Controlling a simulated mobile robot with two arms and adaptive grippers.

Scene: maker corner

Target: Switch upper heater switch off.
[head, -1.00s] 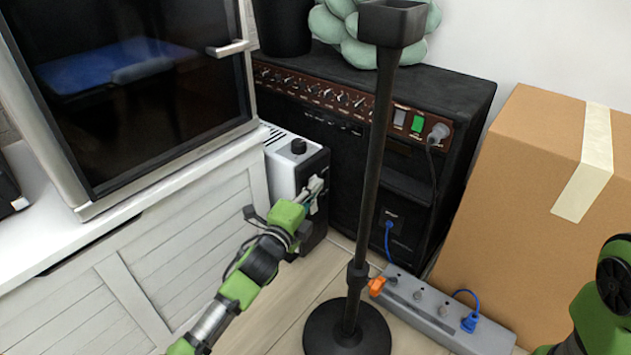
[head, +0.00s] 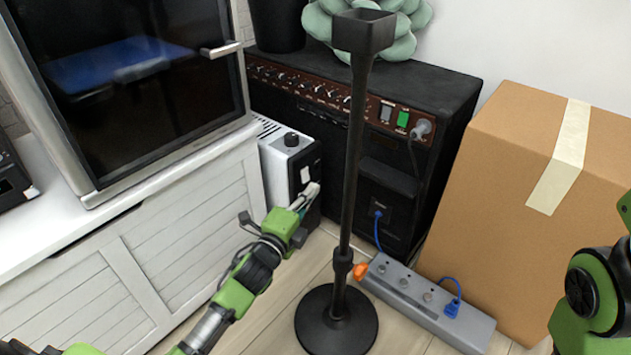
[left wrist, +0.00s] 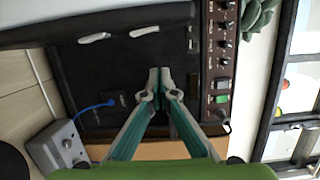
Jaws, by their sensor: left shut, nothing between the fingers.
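The heater (head: 275,170) is a small white box with a black front and a black knob on top. It stands between the white cabinet and the amplifier. A pale upper switch (head: 305,173) shows on its black front; whether it is on or off is too small to tell. My left gripper (head: 312,189) is shut and empty, its tips in front of the heater just below that switch. It hides the front lower down; contact is unclear. My right gripper is out of view.
A black stand (head: 347,170) rises right of my left gripper. The amplifier (head: 455,105) is behind it. A grey power strip (head: 430,303) with a blue plug lies on the floor, beside a cardboard box (head: 500,210). The white cabinet (head: 185,225) is at left.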

